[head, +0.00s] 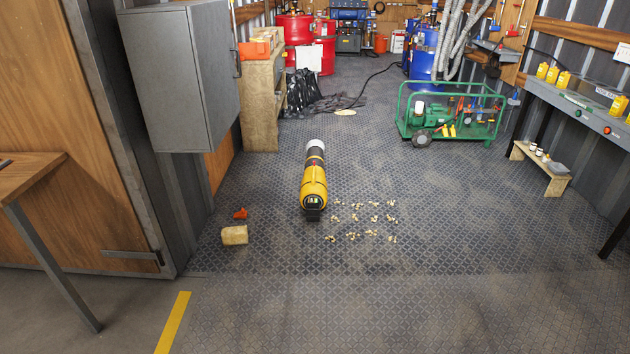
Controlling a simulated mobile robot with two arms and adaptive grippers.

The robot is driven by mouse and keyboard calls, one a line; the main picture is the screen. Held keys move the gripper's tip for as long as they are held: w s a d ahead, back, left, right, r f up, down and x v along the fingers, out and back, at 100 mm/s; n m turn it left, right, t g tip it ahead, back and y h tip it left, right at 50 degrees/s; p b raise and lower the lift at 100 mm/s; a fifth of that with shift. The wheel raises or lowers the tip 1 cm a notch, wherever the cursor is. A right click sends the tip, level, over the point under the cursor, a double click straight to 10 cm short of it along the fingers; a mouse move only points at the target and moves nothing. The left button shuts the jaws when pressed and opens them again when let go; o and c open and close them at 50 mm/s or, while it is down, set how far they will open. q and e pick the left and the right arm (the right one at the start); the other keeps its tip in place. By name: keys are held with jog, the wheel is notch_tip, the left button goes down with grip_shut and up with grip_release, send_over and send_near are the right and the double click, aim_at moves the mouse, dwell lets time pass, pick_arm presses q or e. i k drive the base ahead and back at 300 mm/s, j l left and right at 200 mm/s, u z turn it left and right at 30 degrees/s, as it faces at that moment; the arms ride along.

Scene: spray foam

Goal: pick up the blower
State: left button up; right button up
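The blower (314,182) is yellow and black with a white tip. It lies on the patterned metal floor in the middle of the head view, its white end pointing away from me and its black end toward me. Nothing is touching it from above. Neither of my grippers shows in the head view.
Small pale crumbs (362,220) lie right of the blower. An orange piece (240,214) and a tan block (235,235) lie left of it. A green cart (452,115) stands farther back right, a grey cabinet (185,80) at left. The near floor is clear.

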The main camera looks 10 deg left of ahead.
aim_at(314, 183)
jog(key=i+z, duration=0.1)
jog(key=i, duration=0.7)
jog(key=i+z, duration=0.1)
jog(key=i, duration=0.7)
jog(key=i+z, duration=0.1)
jog(key=i, duration=0.75)
jog(key=i+j+z, duration=0.1)
jog(key=i, duration=0.7)
jog(key=i+z, duration=0.2)
jog(key=i, duration=0.8)
jog(key=i+l+u, duration=0.1)
jog(key=i+u, duration=0.3)
jog(key=i+l+u, duration=0.2)
jog(key=u, duration=0.2)
jog(key=i+l+u, duration=0.25)
jog(key=u, duration=0.15)
jog(key=i+l+u, duration=0.2)
jog(key=u, duration=0.25)
jog(key=i+l+u, duration=0.15)
jog(key=l+u, duration=0.25)
jog(key=i+l+u, duration=0.15)
jog(key=u, duration=0.3)
jog(key=l+u, duration=0.85)
